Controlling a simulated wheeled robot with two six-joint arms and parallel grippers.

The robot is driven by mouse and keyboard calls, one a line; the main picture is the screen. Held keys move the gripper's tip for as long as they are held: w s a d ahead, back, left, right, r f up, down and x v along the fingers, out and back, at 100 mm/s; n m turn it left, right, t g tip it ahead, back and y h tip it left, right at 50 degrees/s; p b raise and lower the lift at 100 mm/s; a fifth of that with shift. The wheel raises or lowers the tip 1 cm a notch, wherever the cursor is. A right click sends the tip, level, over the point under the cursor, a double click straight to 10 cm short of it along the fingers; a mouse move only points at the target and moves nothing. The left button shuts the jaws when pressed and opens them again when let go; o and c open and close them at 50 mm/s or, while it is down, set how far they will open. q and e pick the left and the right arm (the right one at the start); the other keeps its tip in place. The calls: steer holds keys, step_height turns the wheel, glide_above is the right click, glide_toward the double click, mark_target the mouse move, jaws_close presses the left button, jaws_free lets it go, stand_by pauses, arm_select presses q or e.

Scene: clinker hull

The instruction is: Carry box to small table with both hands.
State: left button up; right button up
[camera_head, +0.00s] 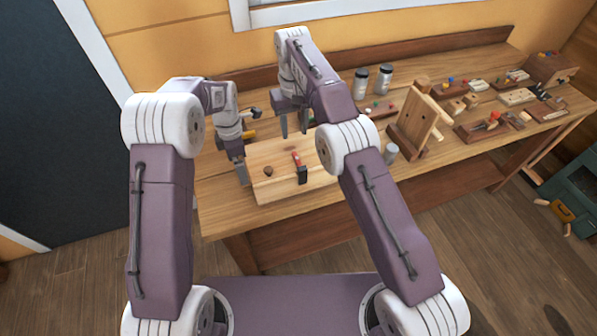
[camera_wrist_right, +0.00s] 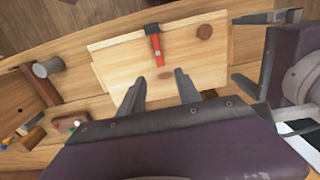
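A pale wooden box-like block (camera_head: 275,187) lies on the long workbench. A red-and-black tool (camera_head: 299,168) and a dark round spot show on its top. It also shows in the right wrist view (camera_wrist_right: 115,65). My right gripper (camera_head: 294,128) is open and empty above the block's far side; its fingertips (camera_wrist_right: 162,88) frame nothing. My left gripper (camera_head: 241,170) is at the block's left end. Its two spread fingers show at the right of the wrist view (camera_wrist_right: 240,50), by the block's edge; I cannot tell whether they touch it. I see no small table.
The workbench (camera_head: 220,208) runs along the wall. Two jars (camera_head: 372,82), an upright wooden piece (camera_head: 418,118) and several small tools and blocks stand to the right. A dark wooden box (camera_head: 550,69) is at the far right end. A teal cabinet (camera_head: 578,190) stands on the floor right.

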mark_target(294, 152)
arm_select(q)
steer(key=shift+w+d, duration=0.15)
steer(key=shift+r, duration=0.1)
steer(key=shift+s, duration=0.35)
steer(key=shift+f, duration=0.4)
step_height(294, 152, down, 8)
steer(key=shift+w+f, duration=0.15)
arm_select(e)
step_height(294, 152, down, 9)
steer(key=shift+r, duration=0.1)
